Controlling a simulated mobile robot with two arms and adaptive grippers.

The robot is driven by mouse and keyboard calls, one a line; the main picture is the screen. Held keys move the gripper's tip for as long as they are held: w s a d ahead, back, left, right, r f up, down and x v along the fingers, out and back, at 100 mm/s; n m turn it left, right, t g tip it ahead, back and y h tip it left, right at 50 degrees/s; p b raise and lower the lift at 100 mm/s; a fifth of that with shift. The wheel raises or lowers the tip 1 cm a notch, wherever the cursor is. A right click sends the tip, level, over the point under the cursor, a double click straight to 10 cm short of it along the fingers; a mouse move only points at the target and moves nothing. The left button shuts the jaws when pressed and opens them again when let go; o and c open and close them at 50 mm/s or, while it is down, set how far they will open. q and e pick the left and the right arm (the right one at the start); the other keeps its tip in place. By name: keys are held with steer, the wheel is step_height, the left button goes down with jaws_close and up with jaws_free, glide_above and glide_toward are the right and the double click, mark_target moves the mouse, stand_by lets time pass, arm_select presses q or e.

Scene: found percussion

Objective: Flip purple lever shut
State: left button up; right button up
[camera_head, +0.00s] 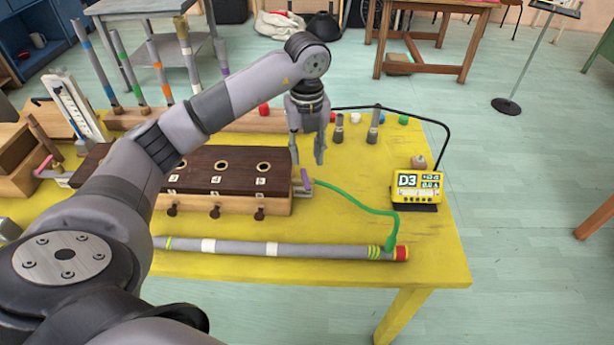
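The purple lever (306,178) is small and stands nearly upright at the right end of the dark-topped wooden box (215,160) on the yellow table. It sits by a small light-coloured fitting, and a green hose starts close to it. My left gripper (307,161) points down from above, just over the lever, with its two fingers apart and nothing seen between them. The fingertips look close to the lever's top; I cannot tell whether they touch it. My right gripper is not in view.
The green hose (350,206) runs to a grey tube (240,248) along the table (440,262)'s front. A yellow D3 meter (417,186) with a black cable stands at right. Grey pegs (373,127) and coloured caps stand behind the gripper. A pink lever (43,165) is at far left.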

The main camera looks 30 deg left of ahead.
mark_target(307, 183)
arm_select(q)
step_height(307, 183, down, 8)
steer(key=shift+p, duration=0.3)
jaws_close()
stand_by(0.3)
